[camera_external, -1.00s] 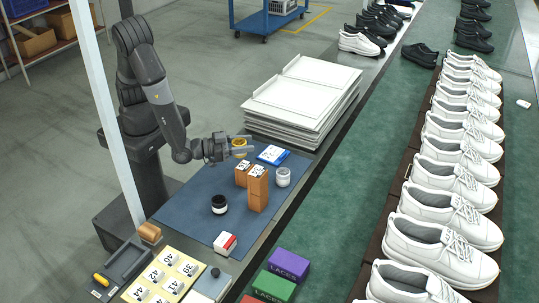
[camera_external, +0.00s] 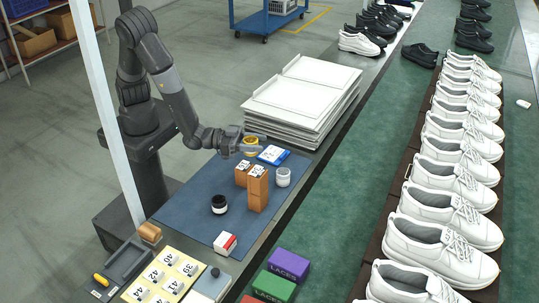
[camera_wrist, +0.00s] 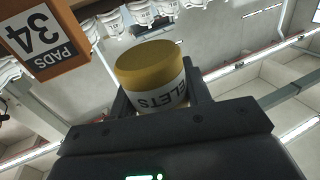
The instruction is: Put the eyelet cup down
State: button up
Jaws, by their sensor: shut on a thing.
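The eyelet cup (camera_wrist: 150,68) has a yellow top and a white label reading part of "EYELETS" in the wrist view. My gripper (camera_wrist: 157,92) is shut on it, with one finger on each side. In the external view the cup (camera_external: 250,141) shows as a small yellow ring between the fingers of my gripper (camera_external: 251,147). It is near the far end of the blue mat (camera_external: 185,208), behind the orange boxes. I cannot tell from this view whether its base touches the surface.
Two orange boxes (camera_external: 257,190) stand close in front, and one reads "34 PADS" in the wrist view (camera_wrist: 45,45). A blue-and-white packet (camera_external: 273,154) lies to the right. A white jar (camera_external: 283,177) and black-lidded jar (camera_external: 219,204) stand nearby. Stacked white trays (camera_external: 300,95) are behind.

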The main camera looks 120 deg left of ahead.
jog(key=s+d+f+n+g+y, duration=0.1)
jog(key=s+d+f+y, duration=0.1)
jog(key=s+d, duration=0.75)
jog(key=s+d+f+n+g+y, duration=0.15)
jog(key=s+d, duration=0.45)
jog(key=s, duration=0.6)
jog(key=s+d+f+y, duration=0.1)
jog(key=s+d+f, duration=0.7)
jog(key=f, duration=0.1)
jog(key=shift+s+d+f+n, duration=0.15)
jog(key=shift+d+f+n, duration=0.05)
jog(key=shift+f+n, duration=0.2)
jog(key=x, duration=1.7)
jog(key=shift+a+r, duration=0.2)
jog(key=shift+a, duration=0.1)
jog(key=shift+w+a+f, duration=0.15)
jog(key=shift+w+f, duration=0.05)
jog(key=shift+w, duration=0.2)
jog(key=shift+f, duration=0.35)
